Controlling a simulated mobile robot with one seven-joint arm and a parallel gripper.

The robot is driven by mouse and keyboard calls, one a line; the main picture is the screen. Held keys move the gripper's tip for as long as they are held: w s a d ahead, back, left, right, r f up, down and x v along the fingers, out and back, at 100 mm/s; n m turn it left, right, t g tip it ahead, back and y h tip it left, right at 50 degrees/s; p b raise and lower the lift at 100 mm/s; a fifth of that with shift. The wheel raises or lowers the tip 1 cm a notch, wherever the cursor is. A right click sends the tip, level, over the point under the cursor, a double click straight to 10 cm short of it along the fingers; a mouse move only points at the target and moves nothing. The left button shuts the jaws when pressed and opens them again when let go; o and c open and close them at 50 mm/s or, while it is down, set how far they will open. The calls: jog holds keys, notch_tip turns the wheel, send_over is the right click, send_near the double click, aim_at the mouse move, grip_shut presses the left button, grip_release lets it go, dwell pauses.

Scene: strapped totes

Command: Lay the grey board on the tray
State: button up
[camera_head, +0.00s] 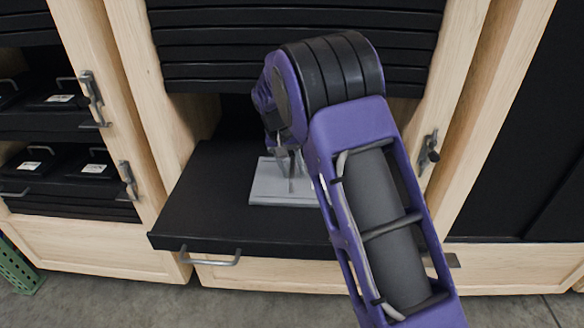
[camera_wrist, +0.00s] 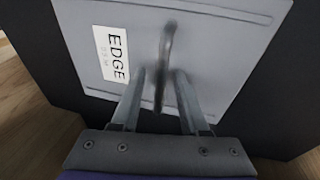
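The grey board (camera_head: 268,188) is a flat plate that appears to lie on the black pulled-out tray (camera_head: 205,205), toward its back right. My arm hides the board's right part. In the wrist view the board (camera_wrist: 215,50) carries a white "EDGE" label and a dark upright handle (camera_wrist: 166,60). My gripper (camera_wrist: 160,75) is above the board, with one finger on each side of the handle. Gaps show between the fingers and the handle, so it looks open. In the head view my gripper (camera_head: 291,168) is just over the board.
The tray sticks out of a wooden cabinet, with a metal handle (camera_head: 211,258) at its front. Black slats (camera_head: 220,60) hang above the opening. Side posts carry metal latches (camera_head: 93,97). The tray's left part is bare. A left bay holds black labelled totes (camera_head: 70,178).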

jog(key=p+v, duration=0.1)
jog(key=v, duration=1.1)
jog(key=shift+p, duration=0.4)
